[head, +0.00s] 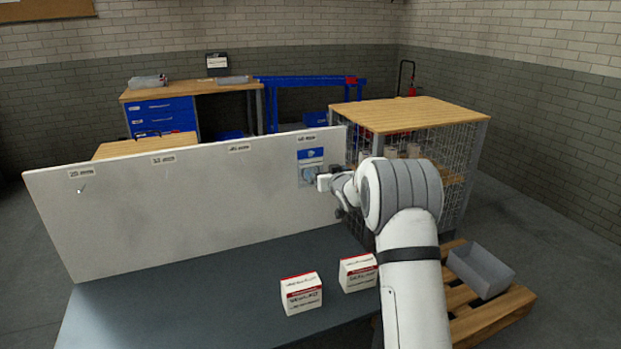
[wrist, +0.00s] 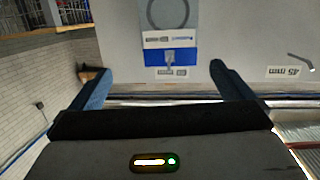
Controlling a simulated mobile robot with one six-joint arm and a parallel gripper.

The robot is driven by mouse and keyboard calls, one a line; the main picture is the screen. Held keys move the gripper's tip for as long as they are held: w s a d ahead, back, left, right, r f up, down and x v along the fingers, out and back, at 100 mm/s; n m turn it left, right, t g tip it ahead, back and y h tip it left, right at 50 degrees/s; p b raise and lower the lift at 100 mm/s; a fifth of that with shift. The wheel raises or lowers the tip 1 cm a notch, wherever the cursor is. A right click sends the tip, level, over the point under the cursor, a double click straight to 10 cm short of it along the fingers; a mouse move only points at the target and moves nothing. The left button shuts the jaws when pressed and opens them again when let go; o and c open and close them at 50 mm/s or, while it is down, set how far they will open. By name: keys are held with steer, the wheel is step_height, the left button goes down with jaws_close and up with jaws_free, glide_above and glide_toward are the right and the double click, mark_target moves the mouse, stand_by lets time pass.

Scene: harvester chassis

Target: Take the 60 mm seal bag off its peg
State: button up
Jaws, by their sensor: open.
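The seal bag (head: 312,155) hangs on the white peg board (head: 190,205) at its right end, under the last size label. It has a blue and white header and a clear lower part. In the wrist view the bag (wrist: 171,57) appears upside down, with a dark ring seal in it and its peg over the blue header. My gripper (head: 325,182) is at the bag's lower right in the head view. In the wrist view its two fingers (wrist: 160,70) are apart, one to each side of the header, with nothing held. Whether they touch the bag is unclear.
An empty peg (wrist: 300,62) sits by the 45 mm label. Two white and red boxes (head: 302,293) (head: 357,272) stand on the dark bench (head: 190,300). A wire cage with a wooden top (head: 410,114) stands right behind the board. A grey bin (head: 482,270) rests on a pallet.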

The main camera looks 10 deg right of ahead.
mark_target(311, 171)
steer(key=shift+w+a+f+n+t+y, duration=0.35)
steer(key=shift+w+f, duration=0.55)
steer(key=shift+w, duration=1)
steer(key=shift+w+a+f+n+t+y, duration=0.15)
steer(key=shift+w+a+f+y, duration=0.6)
steer(key=shift+w, duration=1.15)
steer(key=shift+w+a+f+n+t+y, duration=0.1)
steer(key=shift+w+a+f+t, duration=0.25)
steer(key=shift+w+f, duration=1.15)
steer(key=shift+w+r, duration=0.4)
steer(key=shift+c, duration=0.6)
steer(key=c, duration=0.6)
